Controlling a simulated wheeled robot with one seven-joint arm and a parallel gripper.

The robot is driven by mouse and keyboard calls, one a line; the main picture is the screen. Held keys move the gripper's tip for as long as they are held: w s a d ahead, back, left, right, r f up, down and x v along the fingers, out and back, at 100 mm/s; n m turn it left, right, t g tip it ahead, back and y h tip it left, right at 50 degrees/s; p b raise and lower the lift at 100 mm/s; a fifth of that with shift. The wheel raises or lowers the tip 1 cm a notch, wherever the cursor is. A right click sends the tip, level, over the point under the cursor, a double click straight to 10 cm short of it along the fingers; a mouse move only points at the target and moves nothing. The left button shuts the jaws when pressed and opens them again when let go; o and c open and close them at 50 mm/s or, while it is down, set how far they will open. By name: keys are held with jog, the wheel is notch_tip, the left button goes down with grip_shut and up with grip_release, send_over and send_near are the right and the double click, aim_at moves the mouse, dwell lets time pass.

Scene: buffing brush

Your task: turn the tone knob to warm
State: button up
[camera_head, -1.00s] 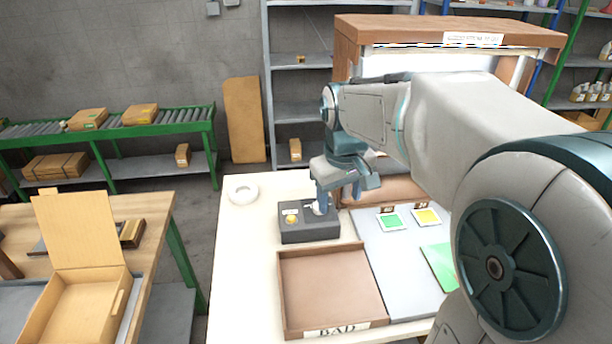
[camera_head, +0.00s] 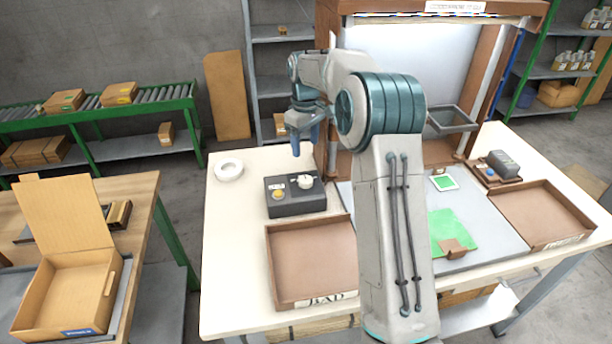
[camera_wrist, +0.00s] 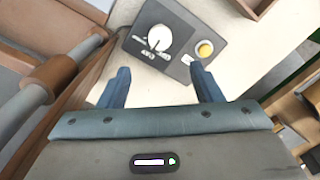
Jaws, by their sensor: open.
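The dark grey control box (camera_head: 296,203) stands on the white table, left of the middle. On its top are a white round knob (camera_head: 305,181) and a yellow button (camera_head: 278,195). In the wrist view the knob (camera_wrist: 159,38) shows a dark pointer line and small labels, too small to read; the yellow button (camera_wrist: 204,49) sits to its right. My gripper (camera_head: 306,147) is open and empty, above and behind the box. In the wrist view my two blue fingers (camera_wrist: 158,84) are spread apart, with the knob beyond their tips and not between them.
A brown tray (camera_head: 268,268) marked BAD stands in front of the box. A white ring (camera_head: 229,170) lies at the table's back left. A wooden-framed booth (camera_head: 327,60) rises behind. A green card (camera_head: 440,229) lies right of my arm.

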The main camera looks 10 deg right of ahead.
aim_at(306, 179)
notch_tip(306, 179, down, 12)
jog(key=shift+f+p, duration=0.2)
jog(key=shift+p, duration=0.75)
jog(key=c, duration=1)
